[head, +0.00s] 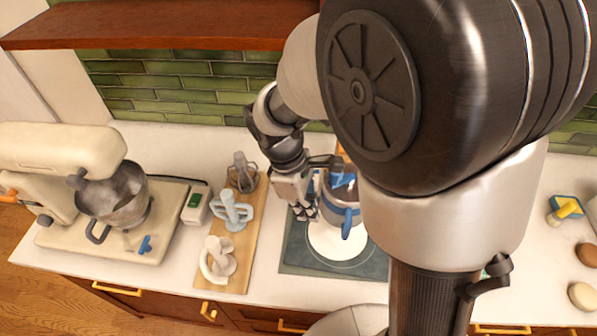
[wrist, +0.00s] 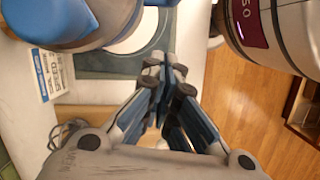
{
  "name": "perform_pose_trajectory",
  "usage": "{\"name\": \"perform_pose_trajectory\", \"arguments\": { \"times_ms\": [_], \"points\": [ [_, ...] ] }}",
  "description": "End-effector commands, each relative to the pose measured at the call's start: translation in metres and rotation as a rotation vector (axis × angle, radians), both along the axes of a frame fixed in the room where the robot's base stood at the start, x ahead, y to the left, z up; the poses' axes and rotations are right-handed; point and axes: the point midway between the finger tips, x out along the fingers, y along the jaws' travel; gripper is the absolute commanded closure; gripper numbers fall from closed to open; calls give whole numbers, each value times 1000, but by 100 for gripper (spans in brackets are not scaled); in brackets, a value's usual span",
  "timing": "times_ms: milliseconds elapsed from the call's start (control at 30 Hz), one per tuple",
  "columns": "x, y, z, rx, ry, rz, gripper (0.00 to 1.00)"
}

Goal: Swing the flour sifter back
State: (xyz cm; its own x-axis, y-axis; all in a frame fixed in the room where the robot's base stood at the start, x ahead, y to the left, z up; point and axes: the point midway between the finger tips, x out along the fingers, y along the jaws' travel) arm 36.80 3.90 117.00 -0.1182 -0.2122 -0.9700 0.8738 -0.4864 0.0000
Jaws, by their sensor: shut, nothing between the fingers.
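The flour sifter (head: 335,211), a grey metal cup with a blue handle (head: 347,222), is over a white round disc (head: 335,245) on a dark square board (head: 296,258). My arm covers its right side and whatever bears it. My gripper (head: 306,213) is shut and empty, just left of the sifter; whether they touch cannot be told. In the wrist view my gripper's fingertips (wrist: 165,68) meet below the dark board (wrist: 135,62). A large blue and grey piece, probably the sifter (wrist: 62,25), fills the upper left corner there, apart from the fingertips.
A wooden board (head: 236,272) with several whisk and beater attachments lies left of my gripper. A cream stand mixer (head: 70,150) with a metal bowl (head: 115,195) stands farther left. A wooden shelf (head: 150,28) hangs above. Egg-like items (head: 583,296) lie at the right.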

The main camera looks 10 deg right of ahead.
Motion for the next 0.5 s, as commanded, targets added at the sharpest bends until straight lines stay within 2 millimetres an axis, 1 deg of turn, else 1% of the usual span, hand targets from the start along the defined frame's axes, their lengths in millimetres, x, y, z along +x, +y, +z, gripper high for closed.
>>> {"name": "perform_pose_trajectory", "arguments": {
  "times_ms": [33,200,300,500],
  "points": [
    [-2,-3,-14,-1,5,-2,100],
    [-7,-10,-47,-1,4,-2,100],
    [-14,-26,-42,1,-1,-5,100],
    [-23,-41,-41,1,-1,-2,100]
  ]
}}
